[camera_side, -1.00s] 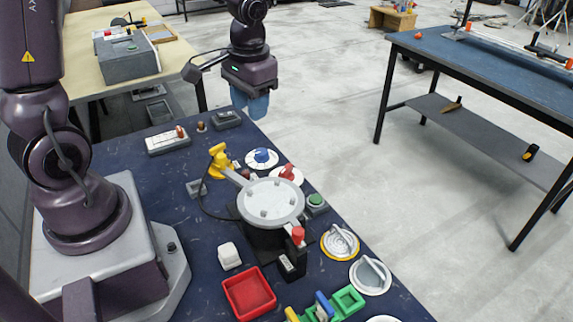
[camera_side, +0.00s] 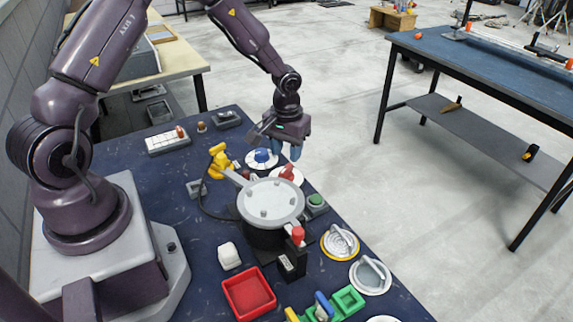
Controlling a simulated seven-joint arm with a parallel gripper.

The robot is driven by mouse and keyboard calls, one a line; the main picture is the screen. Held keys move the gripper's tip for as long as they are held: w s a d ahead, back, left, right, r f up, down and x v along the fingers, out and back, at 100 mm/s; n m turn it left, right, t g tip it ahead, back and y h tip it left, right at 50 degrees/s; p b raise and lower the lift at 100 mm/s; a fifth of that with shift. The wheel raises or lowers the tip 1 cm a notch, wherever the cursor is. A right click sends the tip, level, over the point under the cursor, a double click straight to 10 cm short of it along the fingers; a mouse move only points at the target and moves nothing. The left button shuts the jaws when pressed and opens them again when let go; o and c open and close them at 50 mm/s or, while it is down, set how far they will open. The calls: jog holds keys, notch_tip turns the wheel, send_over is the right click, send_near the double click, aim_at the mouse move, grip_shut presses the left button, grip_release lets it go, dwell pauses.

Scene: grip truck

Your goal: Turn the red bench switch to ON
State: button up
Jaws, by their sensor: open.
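The red bench switch (camera_side: 288,171) is a red knob on a white round dial near the bench's far right edge, partly hidden behind the grey round turntable. Its ON mark is too small to read. I cannot tell whether a fingertip touches the blue switch's dial.
The grey turntable (camera_side: 270,203) with a red-capped clamp stands in front of the switch. A yellow part (camera_side: 219,160) is to the left, a green button (camera_side: 316,200) to the right. Silver and grey dials, a red tray (camera_side: 249,293) and green blocks lie nearer.

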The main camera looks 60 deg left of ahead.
aim_at(287, 168)
notch_tip(287, 168, down, 5)
jog(key=shift+r, duration=0.1)
dwell(0.3)
grip_shut()
